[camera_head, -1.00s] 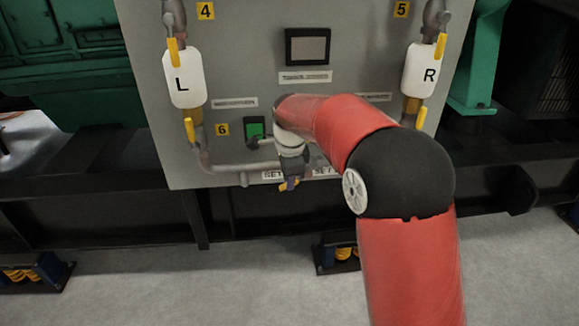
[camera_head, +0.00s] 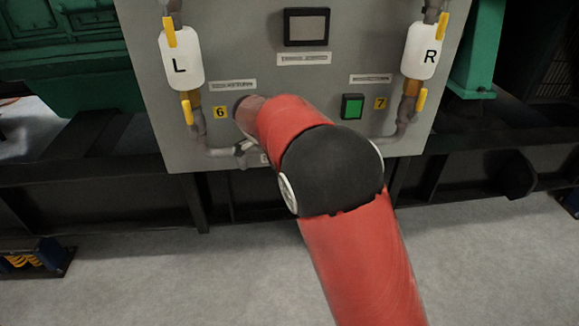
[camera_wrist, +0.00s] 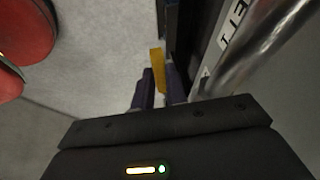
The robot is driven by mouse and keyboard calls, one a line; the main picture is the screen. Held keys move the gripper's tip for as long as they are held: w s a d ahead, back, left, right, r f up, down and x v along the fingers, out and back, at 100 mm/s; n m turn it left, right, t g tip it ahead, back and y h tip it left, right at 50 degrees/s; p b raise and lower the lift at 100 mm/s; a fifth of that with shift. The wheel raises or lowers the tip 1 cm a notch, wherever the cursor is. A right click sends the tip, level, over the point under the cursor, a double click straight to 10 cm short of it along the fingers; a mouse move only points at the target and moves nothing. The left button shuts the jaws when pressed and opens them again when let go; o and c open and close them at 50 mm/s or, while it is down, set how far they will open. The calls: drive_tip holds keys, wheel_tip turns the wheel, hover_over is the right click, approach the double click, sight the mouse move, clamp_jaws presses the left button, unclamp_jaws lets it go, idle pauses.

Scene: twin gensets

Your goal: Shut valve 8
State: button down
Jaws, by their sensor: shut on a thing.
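In the wrist view, a yellow lever handle (camera_wrist: 156,57) stands between the two dark fingers of my gripper (camera_wrist: 159,76), which are shut on it. The lever lies beside the lower edge of the grey panel, with pale floor behind it. The number 8 is not visible, so no label confirms which valve this is. In the head view, my red and black arm hides the gripper, the held lever and the middle of the lower pipe (camera_head: 222,152).
The grey panel (camera_head: 330,80) carries white tanks L (camera_head: 181,57) and R (camera_head: 421,51) with yellow levers above and below. A green button (camera_head: 352,107) sits beside label 7 (camera_head: 381,103). A shiny pipe (camera_wrist: 262,50) runs close right of my fingers. Floor in front is open.

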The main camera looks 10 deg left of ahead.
drive_tip(key=c, duration=1.7)
unclamp_jaws()
drive_tip(key=shift+r, duration=0.1)
drive_tip(key=v, duration=0.7)
drive_tip(key=shift+a+r, duration=0.15)
drive_tip(key=shift+r, duration=0.15)
drive_tip(key=shift+s, duration=0.1)
